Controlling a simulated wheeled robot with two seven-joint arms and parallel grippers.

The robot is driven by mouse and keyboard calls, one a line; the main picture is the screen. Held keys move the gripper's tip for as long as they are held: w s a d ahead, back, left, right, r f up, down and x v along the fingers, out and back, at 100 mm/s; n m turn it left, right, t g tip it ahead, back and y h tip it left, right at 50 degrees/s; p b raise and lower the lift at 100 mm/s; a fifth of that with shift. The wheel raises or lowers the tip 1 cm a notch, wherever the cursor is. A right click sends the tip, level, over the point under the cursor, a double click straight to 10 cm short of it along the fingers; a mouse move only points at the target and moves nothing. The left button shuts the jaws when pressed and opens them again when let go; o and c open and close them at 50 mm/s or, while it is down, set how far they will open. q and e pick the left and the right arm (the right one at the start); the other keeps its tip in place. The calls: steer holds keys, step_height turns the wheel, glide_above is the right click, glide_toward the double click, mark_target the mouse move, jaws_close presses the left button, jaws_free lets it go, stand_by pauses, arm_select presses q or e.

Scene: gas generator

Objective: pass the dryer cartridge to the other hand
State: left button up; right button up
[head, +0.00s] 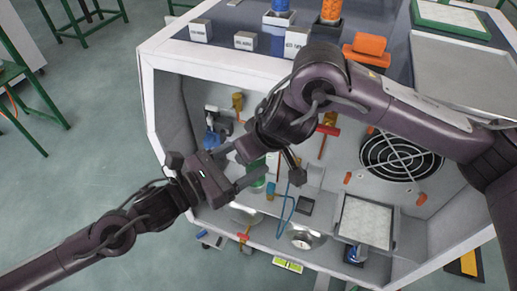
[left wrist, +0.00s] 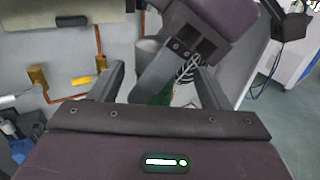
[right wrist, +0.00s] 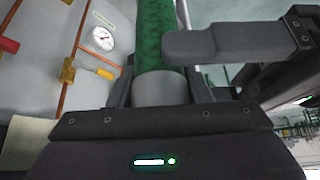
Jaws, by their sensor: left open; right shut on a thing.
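The dryer cartridge is a green cylinder with a pale grey end, seen large in the right wrist view (right wrist: 158,40). My right gripper (right wrist: 156,84) is shut on its grey end. In the head view a green part of it (head: 258,172) shows below my right wrist, and my right gripper is mostly hidden there. My left gripper (head: 252,166) is open beside it. In the left wrist view, the left fingers (left wrist: 160,82) stand either side of part of my right gripper and a sliver of green. I cannot tell whether a left finger touches the cartridge.
The white generator cabinet (head: 147,95) is open around both grippers, with copper pipes, valves and a gauge (right wrist: 103,38) close by. A round fan grille (head: 400,160) is at right. Labelled blocks (head: 245,41), a blue item (head: 280,6) and an orange item (head: 331,10) stand on top.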

arm_select(q)
steer(key=shift+x, duration=2)
steer(key=shift+s+d, duration=0.1)
steer(key=c, duration=1.2)
steer(key=shift+r, duration=0.15)
steer(key=shift+c, duration=0.5)
arm_select(e)
steer(key=o, duration=0.8)
arm_select(q)
steer(key=shift+s+d, duration=0.1)
arm_select(e)
steer(key=o, duration=0.5)
steer(key=shift+w, duration=0.1)
steer(key=shift+r, duration=0.1)
